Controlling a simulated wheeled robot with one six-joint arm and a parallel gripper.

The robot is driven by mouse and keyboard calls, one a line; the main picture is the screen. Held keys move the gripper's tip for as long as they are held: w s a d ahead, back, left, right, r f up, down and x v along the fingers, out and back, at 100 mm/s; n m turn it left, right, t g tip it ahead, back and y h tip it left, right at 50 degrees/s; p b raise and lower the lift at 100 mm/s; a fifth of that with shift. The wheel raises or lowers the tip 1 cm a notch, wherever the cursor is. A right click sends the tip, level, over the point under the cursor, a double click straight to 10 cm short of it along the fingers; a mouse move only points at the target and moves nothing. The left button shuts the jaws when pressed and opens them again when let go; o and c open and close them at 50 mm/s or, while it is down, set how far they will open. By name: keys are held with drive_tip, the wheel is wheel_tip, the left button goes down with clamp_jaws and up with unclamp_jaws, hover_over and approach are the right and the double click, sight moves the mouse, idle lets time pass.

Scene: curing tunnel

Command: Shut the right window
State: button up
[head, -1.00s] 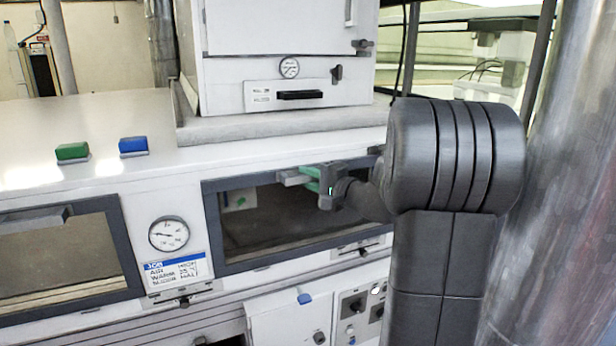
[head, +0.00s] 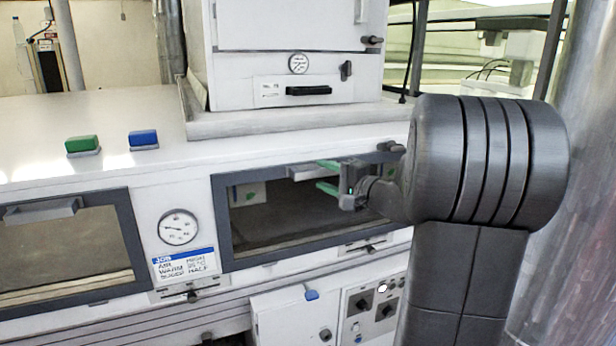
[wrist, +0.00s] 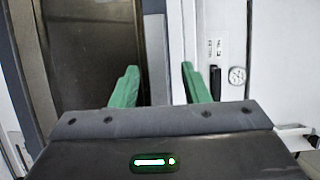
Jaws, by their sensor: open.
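The right window (head: 224,228) is a dark-framed pane in the white front of the machine, in the middle of the head view. A grey handle bar (head: 300,172) runs along its upper edge, partly hidden by my gripper. My gripper (head: 327,176) is open in front of this upper edge, with one green finger higher than the other. In the wrist view its green fingers (wrist: 160,88) stand apart, with a grey strip and the dark pane behind them. I see no firm hold on anything. I cannot tell how far the window stands open.
The left window (head: 65,250) has its own grey handle. A gauge (head: 178,227) and a label (head: 184,266) sit between the windows. Green (head: 82,145) and blue (head: 143,140) blocks stand on the top. A white oven (head: 290,60) stands behind. A metal column (head: 585,200) is close on the right.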

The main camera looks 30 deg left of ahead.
sight(318, 176)
drive_tip(key=b+v, duration=0.1)
drive_tip(key=v, duration=0.8)
drive_tip(key=shift+d+b, duration=0.35)
drive_tip(key=shift+b, duration=0.05)
drive_tip(key=p+x, duration=0.3)
drive_tip(key=x, duration=1)
drive_tip(key=shift+w+a, duration=0.1)
drive_tip(key=shift+a, duration=0.05)
drive_tip(key=shift+f, duration=0.35)
drive_tip(key=shift+f+b, duration=0.1)
drive_tip(key=shift+b, duration=0.2)
drive_tip(key=shift+s+d+r, duration=0.2)
drive_tip(key=shift+s+d, duration=0.35)
drive_tip(key=shift+d, duration=0.05)
drive_tip(key=shift+a, duration=0.1)
drive_tip(key=shift+w, duration=0.1)
